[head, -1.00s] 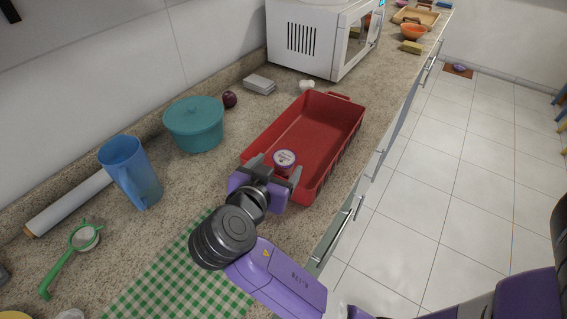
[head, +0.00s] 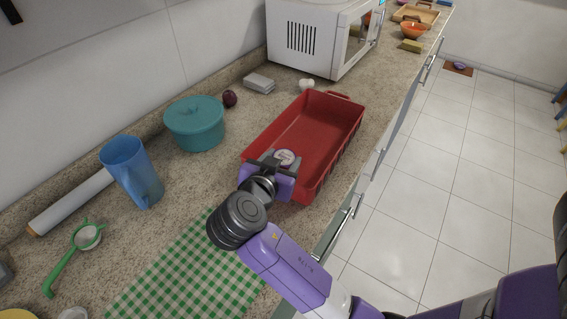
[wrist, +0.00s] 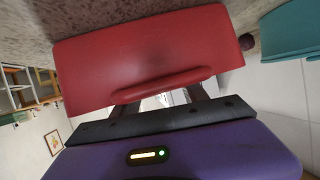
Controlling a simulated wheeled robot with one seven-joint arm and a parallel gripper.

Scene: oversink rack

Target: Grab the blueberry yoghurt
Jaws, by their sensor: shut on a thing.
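In the wrist view the red tray (wrist: 150,55) fills the middle in front of my gripper (wrist: 160,98), and the cup is not clearly made out.
A teal pot (head: 195,125), a blue pitcher (head: 132,172) and a green strainer (head: 85,238) stand left. A microwave (head: 315,38) is behind. A green checked cloth (head: 185,272) lies in front, by the counter edge.

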